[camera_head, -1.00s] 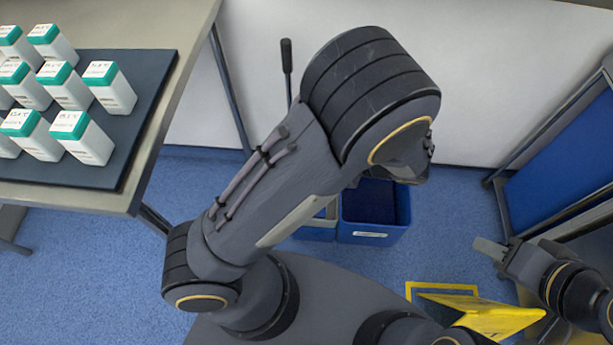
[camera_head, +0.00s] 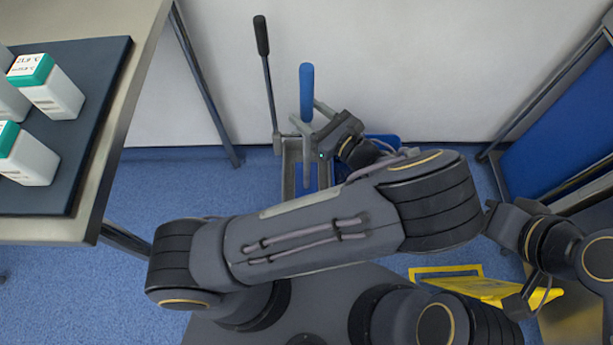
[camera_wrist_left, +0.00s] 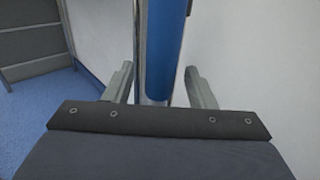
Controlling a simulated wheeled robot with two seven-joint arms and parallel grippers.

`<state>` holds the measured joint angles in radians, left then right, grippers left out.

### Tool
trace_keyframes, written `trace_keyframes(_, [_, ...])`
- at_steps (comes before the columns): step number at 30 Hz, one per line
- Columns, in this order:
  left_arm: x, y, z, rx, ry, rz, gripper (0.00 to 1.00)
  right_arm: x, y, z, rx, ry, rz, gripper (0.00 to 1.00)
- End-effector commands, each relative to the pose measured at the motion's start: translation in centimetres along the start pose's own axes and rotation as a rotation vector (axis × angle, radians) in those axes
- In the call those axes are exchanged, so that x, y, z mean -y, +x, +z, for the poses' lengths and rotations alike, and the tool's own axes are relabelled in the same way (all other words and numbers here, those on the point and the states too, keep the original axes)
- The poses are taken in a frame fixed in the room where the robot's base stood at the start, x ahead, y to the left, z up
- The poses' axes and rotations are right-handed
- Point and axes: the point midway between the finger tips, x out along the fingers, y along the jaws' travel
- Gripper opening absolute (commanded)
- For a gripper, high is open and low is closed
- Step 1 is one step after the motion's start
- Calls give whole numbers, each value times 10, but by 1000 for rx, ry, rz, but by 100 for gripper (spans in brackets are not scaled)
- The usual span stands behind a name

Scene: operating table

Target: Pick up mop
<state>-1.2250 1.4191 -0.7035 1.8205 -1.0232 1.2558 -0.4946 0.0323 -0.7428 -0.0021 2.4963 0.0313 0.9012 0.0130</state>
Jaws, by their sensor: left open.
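The mop's blue handle (camera_head: 306,92) stands upright near the wall in the head view. In the left wrist view the blue handle (camera_wrist_left: 166,50) is upright between two spread fingers, beside a shiny metal pole (camera_wrist_left: 139,45). My left gripper (camera_head: 305,152) is open at the lower part of the handle in the head view; the left wrist view shows its fingers (camera_wrist_left: 160,78) on either side, apart from it. The mop's lower end is hidden. My right gripper (camera_head: 496,216) is at the right, far from the mop; its jaw opening is unclear.
A dark-gripped lever (camera_head: 262,38) stands left of the mop, by a grey frame (camera_head: 289,168) and blue bucket part (camera_head: 384,139). A table (camera_head: 128,112) with white-and-green boxes (camera_head: 48,86) is at left. A yellow sign (camera_head: 480,286) and blue panel (camera_head: 562,150) are right.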

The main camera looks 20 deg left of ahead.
Motion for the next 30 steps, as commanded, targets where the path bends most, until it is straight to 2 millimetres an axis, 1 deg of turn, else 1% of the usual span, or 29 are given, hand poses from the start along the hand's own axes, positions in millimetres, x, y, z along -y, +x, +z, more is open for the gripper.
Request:
trace_keyframes(1, [0,5,-1,1,0,1,50,-1,2,1,0,0,0,37])
trace_keyframes(3, [0,8,0,0,0,0,50,-1,2,1,0,0,0,37])
trace_keyframes(9, [0,9,0,-1,-1,0,50,-1,1,1,0,0,0,37])
trace_keyframes(10, [0,9,0,-1,-1,0,49,-1,1,1,0,0,0,37])
trace_keyframes(18, [0,9,0,-1,-1,0,14,-1,1,1,0,0,0,37])
trace_keyframes(21, [0,9,1,2,-2,0,3,0,1,1,0,0,0,37])
trace_keyframes(27, [0,9,2,1,-2,0,3,0,1,0,0,0,0,37])
trace_keyframes(30, [0,9,11,0,-4,1,3,1,-2,-1,0,0,0,37])
